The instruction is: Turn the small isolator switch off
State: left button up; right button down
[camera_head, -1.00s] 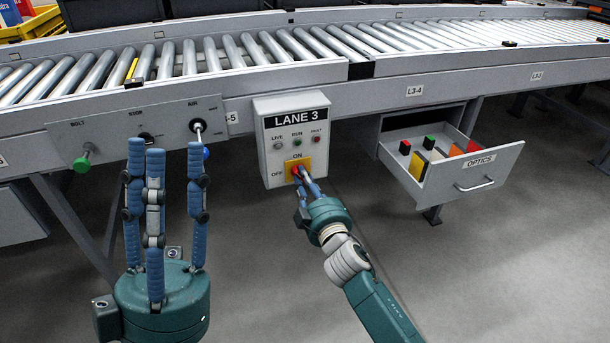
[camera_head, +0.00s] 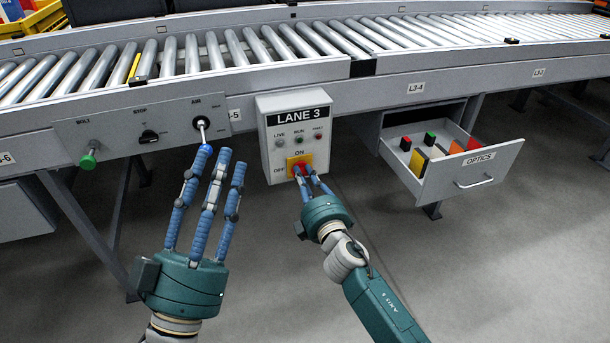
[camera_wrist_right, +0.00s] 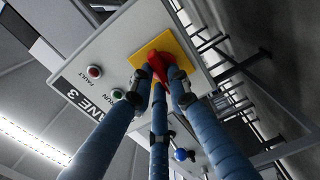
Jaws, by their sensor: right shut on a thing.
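The isolator switch is a red knob (camera_head: 302,169) on a yellow plate (camera_head: 290,162), low on the grey LANE 3 box (camera_head: 268,146). The plate is marked ON above and OFF at its left. My right gripper (camera_head: 304,176) is shut on the red knob. In the right wrist view, its blue fingers (camera_wrist_right: 160,88) close around the red knob (camera_wrist_right: 157,67), over the yellow plate (camera_wrist_right: 176,50). The fingers cover part of the knob, so I cannot tell its exact angle. My left gripper (camera_head: 215,155) is open and empty, its fingers up near the AIR lever.
Left of the box, a panel (camera_head: 112,142) carries a green BOLT knob (camera_head: 88,160), a black STOP knob (camera_head: 149,136) and a blue-tipped AIR lever (camera_head: 204,136). An open OPTICS drawer (camera_head: 470,178) juts out at right. A roller conveyor (camera_head: 240,55) runs above.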

pick_arm(q)
jog(key=shift+w+f, duration=0.2)
jog(key=shift+f, duration=0.05)
pick_arm(e)
jog(key=shift+f+n, duration=0.1)
jog(key=shift+n, duration=0.5)
pick_arm(q)
jog(key=shift+f, duration=0.1)
pick_arm(e)
jog(key=c, duration=1.7)
grip_release()
jog(key=shift+o, duration=0.2)
jog(key=shift+s, duration=0.15)
jog(key=v, duration=1.2)
